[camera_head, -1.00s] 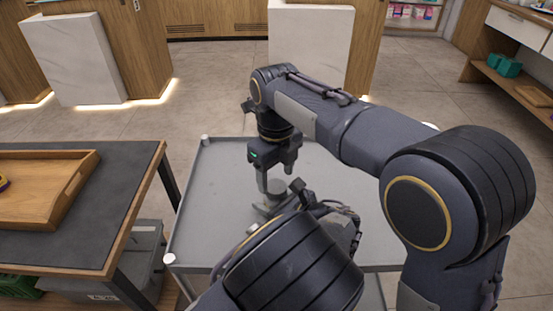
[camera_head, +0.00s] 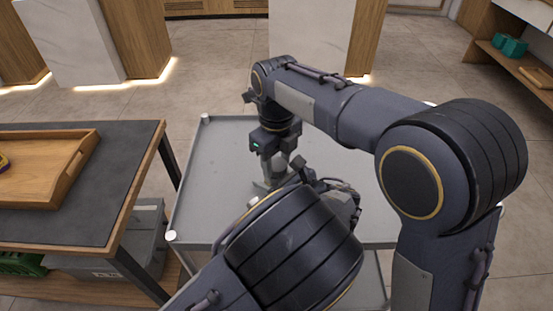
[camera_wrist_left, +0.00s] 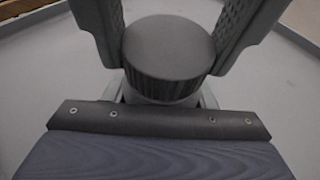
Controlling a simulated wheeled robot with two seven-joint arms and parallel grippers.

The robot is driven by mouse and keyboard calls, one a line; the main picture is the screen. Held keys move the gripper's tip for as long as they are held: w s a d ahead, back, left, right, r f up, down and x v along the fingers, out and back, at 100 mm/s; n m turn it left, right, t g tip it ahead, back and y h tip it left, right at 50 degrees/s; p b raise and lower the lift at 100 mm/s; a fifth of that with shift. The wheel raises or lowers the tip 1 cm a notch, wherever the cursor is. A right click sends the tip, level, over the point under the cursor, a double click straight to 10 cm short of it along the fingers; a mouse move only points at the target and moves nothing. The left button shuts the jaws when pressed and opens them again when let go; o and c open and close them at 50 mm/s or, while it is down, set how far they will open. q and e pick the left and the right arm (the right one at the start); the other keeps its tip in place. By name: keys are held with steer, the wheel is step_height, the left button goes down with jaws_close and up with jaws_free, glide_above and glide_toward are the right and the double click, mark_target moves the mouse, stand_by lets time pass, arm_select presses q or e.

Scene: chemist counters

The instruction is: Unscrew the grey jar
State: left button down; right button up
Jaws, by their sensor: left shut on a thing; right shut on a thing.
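The grey jar (camera_wrist_left: 165,102) stands upright on the grey trolley top, with its dark ribbed lid (camera_wrist_left: 168,72) uppermost in the left wrist view. My left gripper (camera_wrist_left: 164,95) is shut on the jar body from the side, low under the lid. My right gripper (camera_head: 279,172) points down from above; its textured fingers flank the lid in the left wrist view and are shut on it. In the head view the jar is mostly hidden by the right gripper and my left wrist.
The grey trolley (camera_head: 215,160) has free room around the jar and low corner posts. A dark-topped table (camera_head: 90,205) with a wooden tray (camera_head: 75,165) stands to the left. A grey bin (camera_head: 148,235) is under it. Counters (camera_head: 310,40) stand farther back.

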steer(key=n, duration=0.6)
steer(key=shift+n, duration=0.4)
steer(key=o, duration=1.1)
